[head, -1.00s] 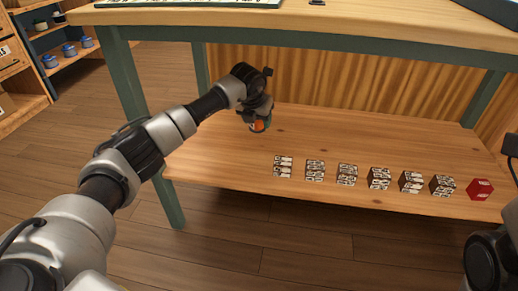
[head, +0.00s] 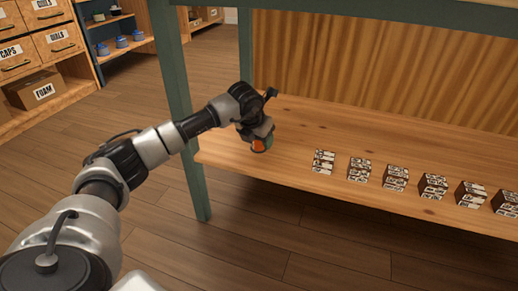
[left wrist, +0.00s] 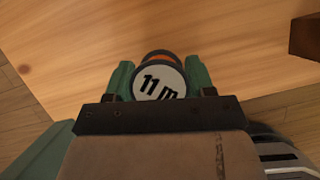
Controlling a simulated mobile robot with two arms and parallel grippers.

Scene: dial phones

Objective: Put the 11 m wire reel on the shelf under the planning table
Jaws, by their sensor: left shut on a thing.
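The 11 m wire reel (left wrist: 158,82) shows in the left wrist view with a white label reading "11 m" and an orange part behind it. It sits between the two green fingers of my left gripper (left wrist: 160,85), which is shut on it. In the head view the reel (head: 260,146) is a small orange spot under my left gripper (head: 259,138), over the left end of the wooden shelf (head: 290,129) under the table. I cannot tell whether the reel touches the shelf. My right gripper is out of view.
A row of several dark labelled boxes (head: 395,178) stands on the shelf right of my left gripper. A green table leg (head: 185,130) rises at the shelf's left front corner. A drawer cabinet (head: 50,40) and blue shelving (head: 110,30) stand at the back left.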

